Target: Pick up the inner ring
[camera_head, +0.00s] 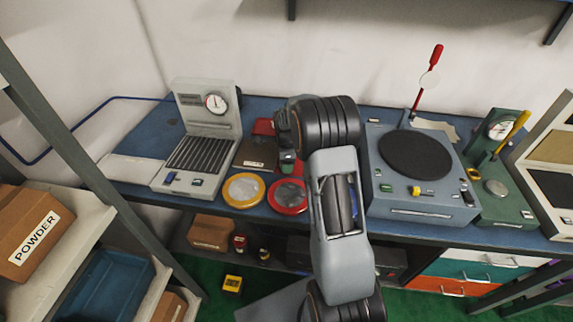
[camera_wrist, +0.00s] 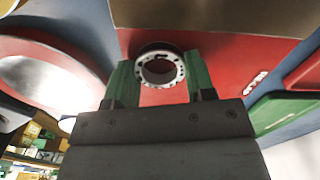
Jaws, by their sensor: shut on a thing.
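The ring (camera_wrist: 178,72) is a small pale grey ring with dark spots around its face and a dark outer edge. In the wrist view it sits between the two green fingers of my gripper (camera_wrist: 158,62), which are shut on it from both sides. A red surface lies behind it and shows through its hole. In the head view my gripper (camera_head: 288,160) is over the bench, just behind the red-rimmed dish. The ring cannot be made out there. I cannot tell how far it is above the red surface.
A red-rimmed dish (camera_head: 289,208) and a yellow-rimmed dish (camera_head: 243,204) lie at the bench's front edge. A grey gauge device (camera_head: 209,118) stands left. A grey turntable unit (camera_head: 420,203) and a green gauge stand (camera_head: 507,205) stand right. The bench (camera_head: 140,141) has bare room at far left.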

